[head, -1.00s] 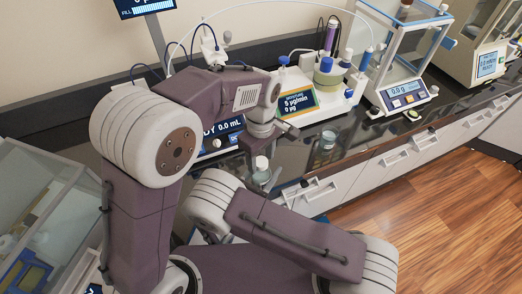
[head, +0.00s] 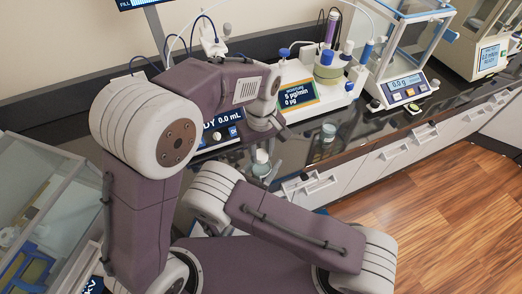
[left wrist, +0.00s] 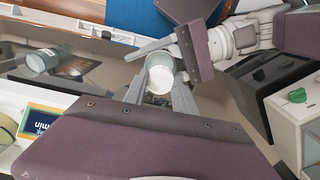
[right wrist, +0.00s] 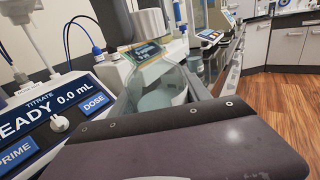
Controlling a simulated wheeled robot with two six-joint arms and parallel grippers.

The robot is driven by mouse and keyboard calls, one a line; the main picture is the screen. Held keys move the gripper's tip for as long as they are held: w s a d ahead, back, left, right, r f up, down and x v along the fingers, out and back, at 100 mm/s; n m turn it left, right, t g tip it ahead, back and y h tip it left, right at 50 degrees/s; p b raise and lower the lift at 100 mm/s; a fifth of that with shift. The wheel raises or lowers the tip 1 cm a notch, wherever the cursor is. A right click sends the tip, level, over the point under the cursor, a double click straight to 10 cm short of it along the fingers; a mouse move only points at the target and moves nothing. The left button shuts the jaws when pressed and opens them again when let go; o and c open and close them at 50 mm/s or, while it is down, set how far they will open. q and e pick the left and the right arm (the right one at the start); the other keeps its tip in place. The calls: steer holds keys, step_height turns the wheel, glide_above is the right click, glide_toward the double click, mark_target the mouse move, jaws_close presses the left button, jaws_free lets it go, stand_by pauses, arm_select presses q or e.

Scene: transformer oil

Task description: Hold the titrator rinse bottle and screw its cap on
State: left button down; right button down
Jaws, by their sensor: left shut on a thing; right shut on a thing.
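The rinse bottle is a clear bottle with pale greenish liquid (right wrist: 160,98), upright in the right wrist view. Its white cap (left wrist: 160,79) shows from above in the left wrist view, and again in the head view (head: 261,156). My left gripper (left wrist: 160,88) points down from above and is shut on the cap. My right gripper (right wrist: 160,85) comes from the side and is shut on the bottle body. One of its grey fingers crosses beside the glass in the left wrist view. The cap is at the bottle's mouth; I cannot tell how tightly it sits.
The titrator panel (right wrist: 55,110) stands close to the left in the right wrist view. The wooden floor (head: 430,215) is clear at right.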

arm_select(q)
steer(key=m, duration=0.6)
steer(key=shift+m, duration=0.4)
steer(key=m, duration=0.3)
steer(key=shift+m, duration=0.3)
steer(key=m, duration=1.9)
steer(key=c, duration=1)
jaws_free()
steer(key=shift+r, duration=2.25)
